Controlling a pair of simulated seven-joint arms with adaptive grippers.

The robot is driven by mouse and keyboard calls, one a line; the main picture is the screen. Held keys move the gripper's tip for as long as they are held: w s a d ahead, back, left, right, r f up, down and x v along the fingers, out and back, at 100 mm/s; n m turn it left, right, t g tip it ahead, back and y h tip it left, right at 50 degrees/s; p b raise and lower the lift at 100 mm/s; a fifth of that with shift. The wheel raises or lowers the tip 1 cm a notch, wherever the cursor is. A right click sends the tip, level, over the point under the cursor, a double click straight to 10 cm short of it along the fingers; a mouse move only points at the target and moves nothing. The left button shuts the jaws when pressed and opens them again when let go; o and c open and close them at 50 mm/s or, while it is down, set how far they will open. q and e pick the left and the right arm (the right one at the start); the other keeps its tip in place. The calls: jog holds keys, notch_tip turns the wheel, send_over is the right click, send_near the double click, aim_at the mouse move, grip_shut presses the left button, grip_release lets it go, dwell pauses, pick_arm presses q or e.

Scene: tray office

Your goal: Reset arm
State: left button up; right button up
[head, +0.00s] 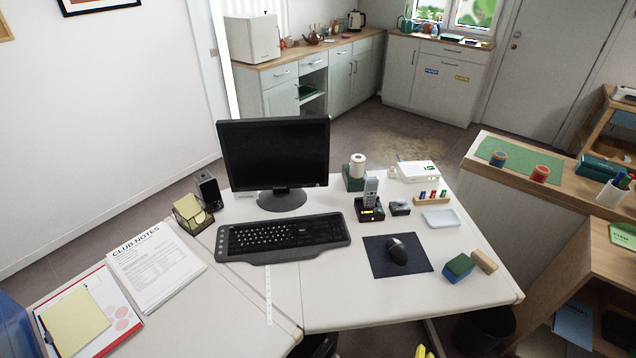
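Neither of my grippers can be made out in the head view. The white desk (330,305) fills the middle and lower part of the picture. On it stand a black monitor (274,155) and a black keyboard (285,235). A dark mouse (397,250) sits on a dark mouse pad (378,265). A dark shape (316,346) shows below the desk's front edge, and I cannot tell what it is.
Papers (155,265) and a clipboard (75,318) lie at the left. A cordless phone (370,195), a white tray (440,218) and a blue-green block (458,267) are at the right. The desk's front middle is clear. A wooden shelf unit (560,205) stands further right.

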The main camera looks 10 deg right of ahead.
jog(key=s+a+f+m+g+y, duration=0.15)
jog(key=s+f, duration=0.25)
jog(key=f, duration=0.8)
jog(key=s+a+f+n+g+y, duration=0.15)
jog(key=s+f, duration=0.25)
jog(key=f, duration=0.7)
jog(key=s+f+m+g, duration=0.1)
jog(key=s+f+m, duration=0.2)
jog(key=s+f, duration=1.1)
jog(key=s, duration=0.3)
jog(key=shift+f+g, duration=0.2)
jog(key=shift+g, duration=0.1)
